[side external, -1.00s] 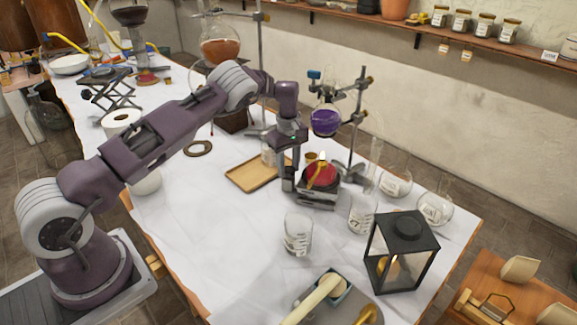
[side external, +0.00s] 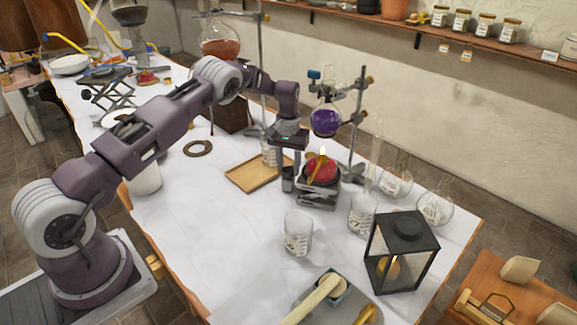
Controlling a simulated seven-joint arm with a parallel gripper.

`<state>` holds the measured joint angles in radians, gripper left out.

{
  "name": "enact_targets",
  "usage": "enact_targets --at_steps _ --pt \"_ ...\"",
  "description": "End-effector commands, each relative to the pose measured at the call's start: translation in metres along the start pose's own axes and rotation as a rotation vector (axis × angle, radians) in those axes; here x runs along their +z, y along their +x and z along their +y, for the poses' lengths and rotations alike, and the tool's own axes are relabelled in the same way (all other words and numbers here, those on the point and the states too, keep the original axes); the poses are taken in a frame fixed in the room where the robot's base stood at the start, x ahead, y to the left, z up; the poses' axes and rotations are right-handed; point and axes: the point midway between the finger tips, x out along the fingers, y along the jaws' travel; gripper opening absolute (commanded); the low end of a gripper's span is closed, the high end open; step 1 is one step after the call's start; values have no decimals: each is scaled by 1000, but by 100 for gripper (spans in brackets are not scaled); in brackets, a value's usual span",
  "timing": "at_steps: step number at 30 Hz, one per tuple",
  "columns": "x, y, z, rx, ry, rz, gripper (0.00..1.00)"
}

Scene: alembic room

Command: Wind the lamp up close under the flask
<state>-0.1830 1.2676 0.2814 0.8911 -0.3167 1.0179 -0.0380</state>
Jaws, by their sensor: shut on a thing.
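The red lamp (side external: 320,172) with a small flame sits on a low metal jack (side external: 316,198). The round flask (side external: 326,121) of purple liquid hangs above it on a stand, with a small gap between flame and flask bottom. My gripper (side external: 288,183) is at the left side of the jack, pointing down and shut, apparently on the jack's knob. The fingers and wrist hide the knob, so I cannot see the grip itself.
A wooden tray (side external: 255,174) lies left of the gripper. Glass beakers (side external: 298,238) (side external: 362,215) stand in front, beside a black lantern (side external: 402,256). The flask's stand (side external: 357,140) rises close behind. White table is clear at front left.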

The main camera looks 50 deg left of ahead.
Motion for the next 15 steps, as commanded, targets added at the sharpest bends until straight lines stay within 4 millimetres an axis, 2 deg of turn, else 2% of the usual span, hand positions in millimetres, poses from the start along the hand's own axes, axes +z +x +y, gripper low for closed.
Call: enact_targets --at_steps 15 --pt "-1 -1 0 1 432 3 0"
